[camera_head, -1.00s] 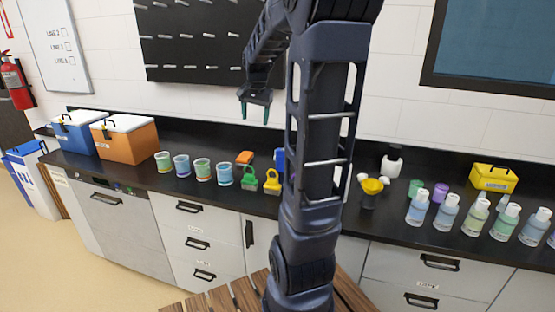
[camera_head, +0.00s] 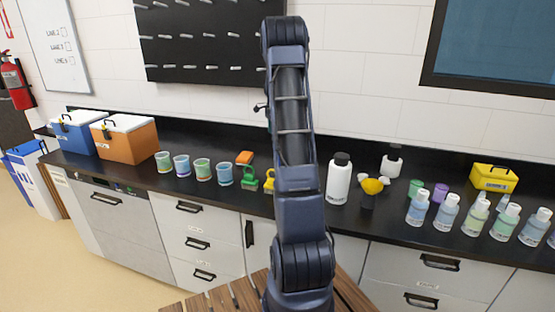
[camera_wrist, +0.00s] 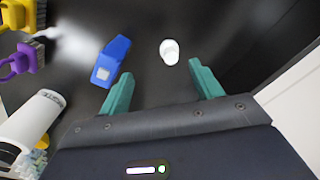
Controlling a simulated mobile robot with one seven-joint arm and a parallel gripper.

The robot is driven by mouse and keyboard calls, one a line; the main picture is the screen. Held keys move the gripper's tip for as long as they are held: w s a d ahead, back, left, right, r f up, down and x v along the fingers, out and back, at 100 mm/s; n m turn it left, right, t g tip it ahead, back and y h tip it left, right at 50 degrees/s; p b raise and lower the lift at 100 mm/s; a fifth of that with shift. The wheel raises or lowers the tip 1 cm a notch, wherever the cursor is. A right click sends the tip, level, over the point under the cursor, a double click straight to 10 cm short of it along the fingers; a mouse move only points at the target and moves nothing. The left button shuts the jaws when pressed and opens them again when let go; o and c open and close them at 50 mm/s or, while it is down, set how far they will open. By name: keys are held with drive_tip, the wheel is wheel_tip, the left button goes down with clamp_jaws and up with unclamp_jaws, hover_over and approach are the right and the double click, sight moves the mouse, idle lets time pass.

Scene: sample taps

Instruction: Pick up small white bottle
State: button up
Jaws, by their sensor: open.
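A small white bottle (camera_wrist: 169,51) stands on the black counter in the wrist view, seen nearly from above. My gripper (camera_wrist: 160,74) is open, with its two teal fingers on either side of an empty gap. The bottle lies just beyond the fingertips, nearer the right one, and is not between them. In the head view my arm hides the gripper and this spot of the counter.
A blue item (camera_wrist: 115,60) lies close to the left finger. A larger white bottle with a black cap (camera_head: 340,180) stands right of my arm. A yellow funnel (camera_head: 374,186) and several clear bottles are farther right. Cups stand left.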

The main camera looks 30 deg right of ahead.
drive_tip(key=shift+m, duration=0.7)
drive_tip(key=d+f, duration=0.1)
drive_tip(key=w+d+f, duration=0.2)
drive_tip(key=f, duration=0.1)
wheel_tip(320, 180, down, 11)
drive_tip(key=shift+r, duration=0.2)
drive_tip(key=shift+c, duration=0.5)
drive_tip(key=c, duration=1)
